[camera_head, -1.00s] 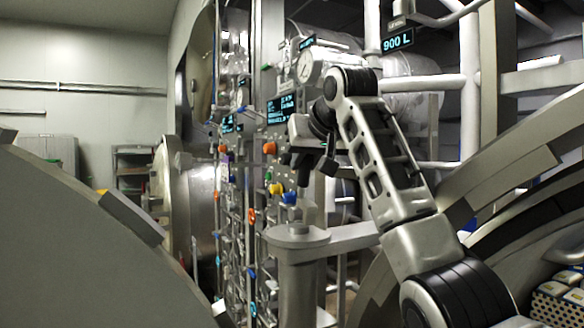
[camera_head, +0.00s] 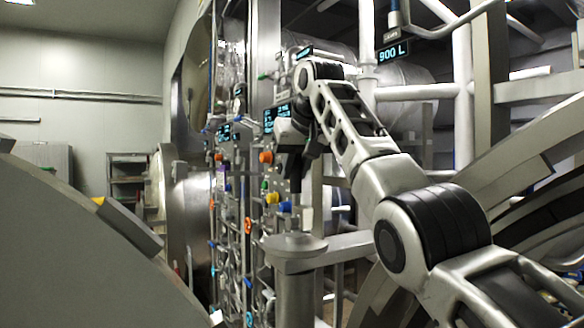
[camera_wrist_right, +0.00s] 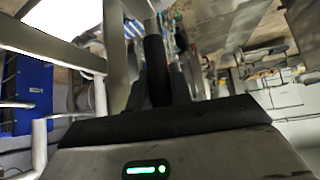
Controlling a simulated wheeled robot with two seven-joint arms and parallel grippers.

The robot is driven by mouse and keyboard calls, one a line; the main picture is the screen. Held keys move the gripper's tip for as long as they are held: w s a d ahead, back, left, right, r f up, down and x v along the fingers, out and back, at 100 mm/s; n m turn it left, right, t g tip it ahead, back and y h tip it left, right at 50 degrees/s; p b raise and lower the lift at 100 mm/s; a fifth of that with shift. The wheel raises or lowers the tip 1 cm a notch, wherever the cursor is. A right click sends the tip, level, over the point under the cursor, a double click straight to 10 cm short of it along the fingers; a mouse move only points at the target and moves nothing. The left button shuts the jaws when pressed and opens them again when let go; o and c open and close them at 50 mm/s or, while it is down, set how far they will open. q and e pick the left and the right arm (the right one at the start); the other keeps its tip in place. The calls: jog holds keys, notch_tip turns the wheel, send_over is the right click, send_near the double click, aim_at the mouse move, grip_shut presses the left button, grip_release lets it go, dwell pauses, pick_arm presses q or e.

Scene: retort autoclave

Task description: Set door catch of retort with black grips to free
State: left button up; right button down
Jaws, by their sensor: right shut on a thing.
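My right gripper (camera_head: 296,178) points down above a grey round-topped post (camera_head: 295,243) in the head view. It is shut on a dark upright piece, which looks like the black grip of the door catch. In the right wrist view the black grip (camera_wrist_right: 157,68) runs up between the dark fingers (camera_wrist_right: 160,92), with a pale metal end above it. The fingers and wrist hide much of the catch in the head view, so I cannot tell its setting. My left gripper is not in view.
A metal bar (camera_head: 340,246) runs right from the post. A large curved grey door (camera_head: 80,250) fills the lower left. Behind the gripper stands a panel with coloured knobs, including an orange one (camera_head: 265,157). White pipes (camera_head: 415,92) and a 900 L display (camera_head: 394,50) are at upper right.

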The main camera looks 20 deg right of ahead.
jog(key=shift+r, duration=0.1)
jog(key=c, duration=1.3)
grip_release()
jog(key=shift+w, duration=0.1)
jog(key=shift+o, duration=0.2)
jog(key=v, duration=1.6)
jog(key=shift+b, duration=0.35)
